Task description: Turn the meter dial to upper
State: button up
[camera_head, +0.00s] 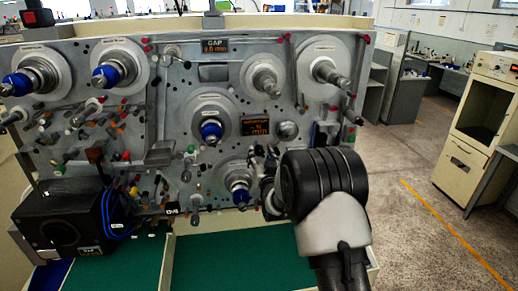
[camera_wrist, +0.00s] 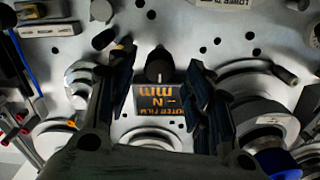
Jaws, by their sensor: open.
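The meter dial (camera_wrist: 158,68) is a small black knob on the grey panel in the wrist view. It sits beside the edge of an orange-lit display (camera_wrist: 158,101) marked "mm", whose text is upside down there. The display also shows in the head view (camera_head: 255,125). My gripper (camera_wrist: 160,58) is open, with one dark finger on each side of the dial. There is a gap between each finger and the knob, and nothing is held. In the head view I cannot clearly make out the dial near my arm. Its exact pointer direction is hard to read.
The panel (camera_head: 225,110) carries several spindles with round discs, plus pegs and coloured knobs. A "GAP" display (camera_head: 215,46) is at its top. A black box (camera_head: 68,222) stands at lower left. A green surface (camera_head: 235,262) lies below the panel. Open floor is at right.

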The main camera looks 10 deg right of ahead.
aim_at(260, 153)
jog(key=shift+w, duration=2.25)
jog(key=shift+c, duration=0.6)
jog(key=c, duration=1)
